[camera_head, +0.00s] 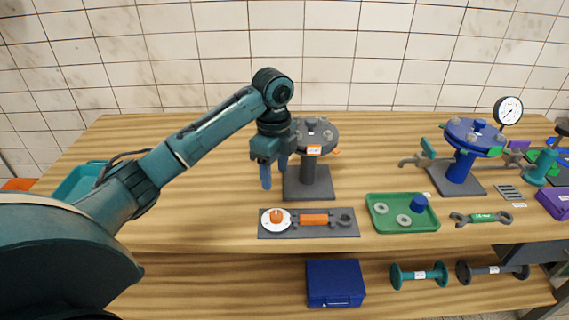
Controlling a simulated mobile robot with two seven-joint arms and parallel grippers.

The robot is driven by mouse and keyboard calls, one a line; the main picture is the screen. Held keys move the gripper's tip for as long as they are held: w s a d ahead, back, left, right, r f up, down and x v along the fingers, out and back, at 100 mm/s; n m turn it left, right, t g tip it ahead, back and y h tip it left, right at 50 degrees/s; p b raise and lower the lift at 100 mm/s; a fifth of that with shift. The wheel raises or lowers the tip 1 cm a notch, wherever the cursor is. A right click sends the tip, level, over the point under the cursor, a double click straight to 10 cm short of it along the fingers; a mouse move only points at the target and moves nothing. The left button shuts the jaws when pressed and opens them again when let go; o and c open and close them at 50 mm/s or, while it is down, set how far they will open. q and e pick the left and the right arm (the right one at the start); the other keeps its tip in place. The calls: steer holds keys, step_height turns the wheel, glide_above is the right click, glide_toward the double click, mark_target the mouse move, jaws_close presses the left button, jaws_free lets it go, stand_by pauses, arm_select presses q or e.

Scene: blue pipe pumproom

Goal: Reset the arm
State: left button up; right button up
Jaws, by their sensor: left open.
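My left arm comes in from the left, and its teal gripper (273,172) hangs over the table, fingers pointing down. The gripper is open with nothing seen between its fingers. It appears in front of and left of a dark grey flange stand (308,180), partly covering it. I cannot tell whether they touch. Below the gripper in the picture lies a dark plate (347,230) with a white dial and an orange-handled tool. My right gripper is not in view.
A green tray (385,226) holds rings and a blue cylinder. Right of it are a green wrench (481,218) and a blue flange stand (458,170) near a gauge (508,110). A blue case (335,283) sits on the lower shelf.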

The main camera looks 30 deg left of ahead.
arm_select(q)
steer(key=s+d+f+n+t+h, duration=0.2)
steer(key=s+d+f+n, duration=0.3)
steer(key=s+d+f, duration=0.8)
steer(key=s+a+f+n+t+y, duration=0.2)
steer(key=s+a+n, duration=0.1)
steer(key=s+n, duration=0.9)
steer(key=w+d+f+m+t+h, duration=0.1)
steer(key=w+d+f+t, duration=0.1)
steer(key=f+t, duration=0.1)
steer(key=w+d+f+m+t+h, duration=0.1)
steer(key=w+d+f+t, duration=0.1)
steer(key=f, duration=0.4)
steer(key=shift+w+d+f+t+h, duration=0.3)
steer(key=shift+d+t+h, duration=0.1)
steer(key=shift+d+t, duration=0.1)
